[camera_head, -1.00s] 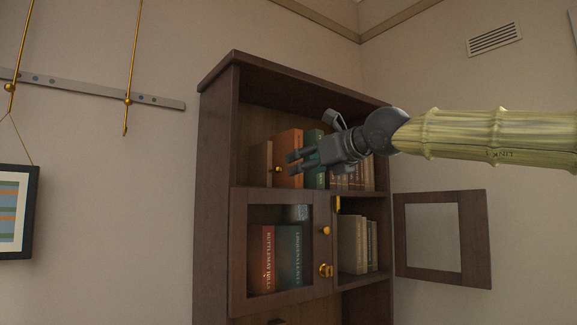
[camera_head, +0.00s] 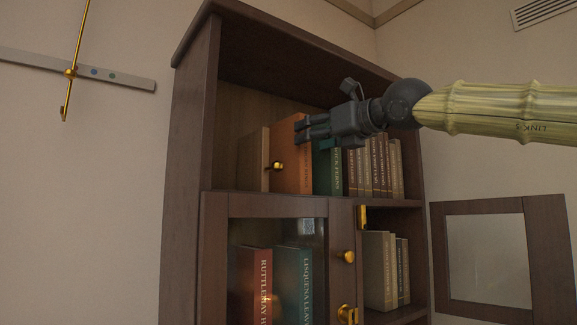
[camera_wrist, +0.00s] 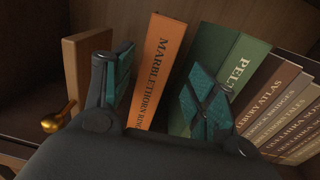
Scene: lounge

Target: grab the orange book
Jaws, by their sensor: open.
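The orange book (camera_head: 287,172) stands upright on the upper shelf of the dark wood bookcase. In the wrist view the orange book (camera_wrist: 158,62) shows its spine, lettered "MARBLETHORN", between my two fingers. My gripper (camera_head: 301,130) is open in front of the books. In the wrist view my gripper (camera_wrist: 162,88) has its left finger in front of the tan-brown block beside the orange book and its right finger in front of the green book. In the head view the fingers hide part of the orange book's top. I cannot tell whether the fingers touch it.
A green book (camera_head: 327,172) stands just right of the orange one, then several brown books (camera_head: 375,168). A brown block (camera_head: 255,160) with a brass knob (camera_head: 277,166) is on the left. Below, a glazed door (camera_head: 215,260) covers more books; another door (camera_head: 487,255) hangs open at right.

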